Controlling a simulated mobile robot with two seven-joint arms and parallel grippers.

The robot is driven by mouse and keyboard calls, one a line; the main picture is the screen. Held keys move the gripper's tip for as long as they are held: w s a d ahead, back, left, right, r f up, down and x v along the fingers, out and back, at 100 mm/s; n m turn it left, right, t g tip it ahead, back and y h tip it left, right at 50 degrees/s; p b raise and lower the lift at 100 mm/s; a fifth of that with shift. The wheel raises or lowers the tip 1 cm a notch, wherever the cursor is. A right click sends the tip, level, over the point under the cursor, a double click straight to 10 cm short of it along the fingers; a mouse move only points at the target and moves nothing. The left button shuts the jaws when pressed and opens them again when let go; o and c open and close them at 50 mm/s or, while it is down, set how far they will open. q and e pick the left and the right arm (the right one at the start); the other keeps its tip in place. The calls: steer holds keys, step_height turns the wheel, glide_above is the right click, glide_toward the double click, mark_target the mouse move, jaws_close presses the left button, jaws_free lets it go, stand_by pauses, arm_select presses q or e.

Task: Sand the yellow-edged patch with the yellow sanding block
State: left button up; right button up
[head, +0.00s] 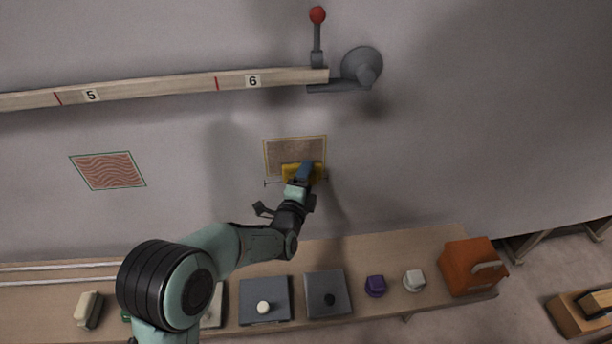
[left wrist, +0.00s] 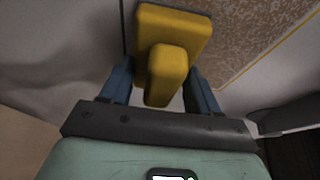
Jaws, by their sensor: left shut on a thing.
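The yellow-edged patch (head: 294,150) is a brown, rough-looking square on the grey hull wall; part of it also shows in the left wrist view (left wrist: 245,40). The yellow sanding block (head: 290,172) is over the lower part of the patch. In the left wrist view the block (left wrist: 180,25) has a raised yellow grip between two blue fingers. My left gripper (left wrist: 160,85) is shut on that grip. I cannot tell whether the block touches the patch. The patch's lower edge is partly hidden by the block and gripper. My right gripper is not in view.
A wooden rail (head: 160,87) marked 5 and 6 runs above, with a red-knobbed lever (head: 317,40) at its end. A green-edged patch (head: 108,171) is at left. The bench (head: 385,265) below holds grey plates, small blocks and an orange box (head: 470,268).

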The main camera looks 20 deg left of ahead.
mark_target(309, 153)
arm_select(q)
step_height(309, 153, down, 2)
steer(key=shift+f+b, duration=0.15)
steer(key=shift+b, duration=0.35)
steer(key=shift+r+p, duration=1.05)
steer(key=shift+r, duration=0.45)
steer(key=shift+a+r+p, duration=0.1)
steer(key=shift+r+p, duration=1.7)
steer(key=shift+r, duration=0.6)
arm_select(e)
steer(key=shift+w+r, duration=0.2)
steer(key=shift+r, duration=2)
